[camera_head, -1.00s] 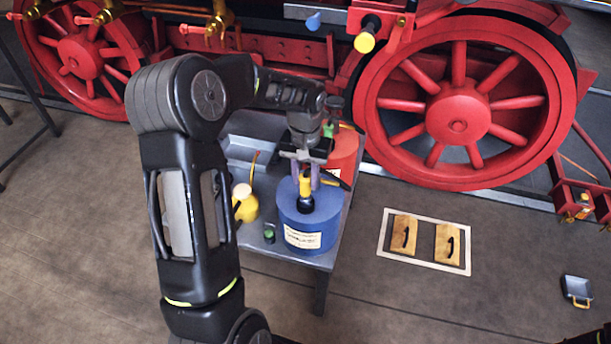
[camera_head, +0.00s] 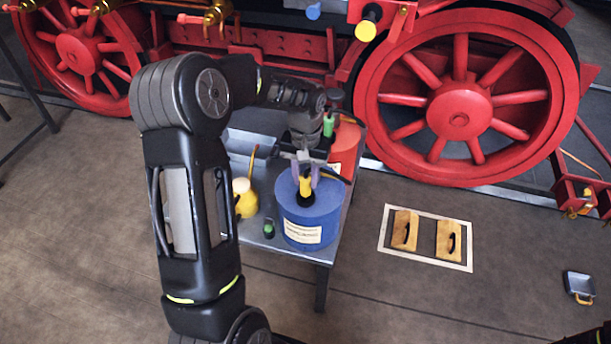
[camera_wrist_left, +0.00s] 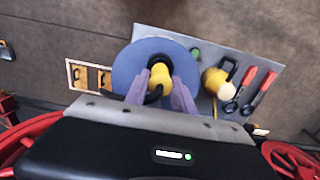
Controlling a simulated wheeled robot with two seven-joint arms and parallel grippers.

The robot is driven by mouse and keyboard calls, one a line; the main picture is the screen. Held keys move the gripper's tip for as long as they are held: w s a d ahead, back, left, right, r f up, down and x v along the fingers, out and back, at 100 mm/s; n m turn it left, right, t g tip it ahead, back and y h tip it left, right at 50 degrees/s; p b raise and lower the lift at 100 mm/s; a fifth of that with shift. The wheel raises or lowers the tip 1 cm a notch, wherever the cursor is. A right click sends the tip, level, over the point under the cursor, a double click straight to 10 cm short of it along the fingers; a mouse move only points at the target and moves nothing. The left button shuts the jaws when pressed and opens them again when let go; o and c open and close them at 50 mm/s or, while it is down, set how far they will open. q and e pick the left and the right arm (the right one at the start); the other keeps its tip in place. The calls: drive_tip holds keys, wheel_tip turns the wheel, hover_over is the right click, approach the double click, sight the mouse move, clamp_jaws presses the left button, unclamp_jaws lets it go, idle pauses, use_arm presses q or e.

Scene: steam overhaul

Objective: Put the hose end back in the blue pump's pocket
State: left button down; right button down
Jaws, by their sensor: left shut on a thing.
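The blue pump (camera_head: 318,222) is a round drum with a white label, standing at the front of a grey table. My left gripper (camera_head: 306,183) is above its top, shut on the yellow hose end (camera_head: 306,186). The hose end is upright over the dark spot in the middle of the pump's top; I cannot tell how deep it sits. In the left wrist view the hose end (camera_wrist_left: 160,74) lies between the purple fingers (camera_wrist_left: 157,90), with the blue pump (camera_wrist_left: 126,66) around it. Part of the dark hose shows beside the fingers.
A red pump (camera_head: 345,150) stands behind the blue one. A yellow oil can (camera_head: 246,204) and a small green-topped item (camera_head: 268,229) are to the left on the table (camera_head: 300,256). The red locomotive wheel (camera_head: 460,112) is behind. Two wooden blocks lie in a white floor frame (camera_head: 428,262).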

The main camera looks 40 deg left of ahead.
use_arm(q)
drive_tip(key=shift+f, duration=0.25)
idle(0.3)
drive_tip(key=c, duration=1)
unclamp_jaws()
drive_tip(key=shift+o, duration=0.2)
wheel_tip(320, 180, up, 8)
drive_tip(key=shift+f, duration=0.1)
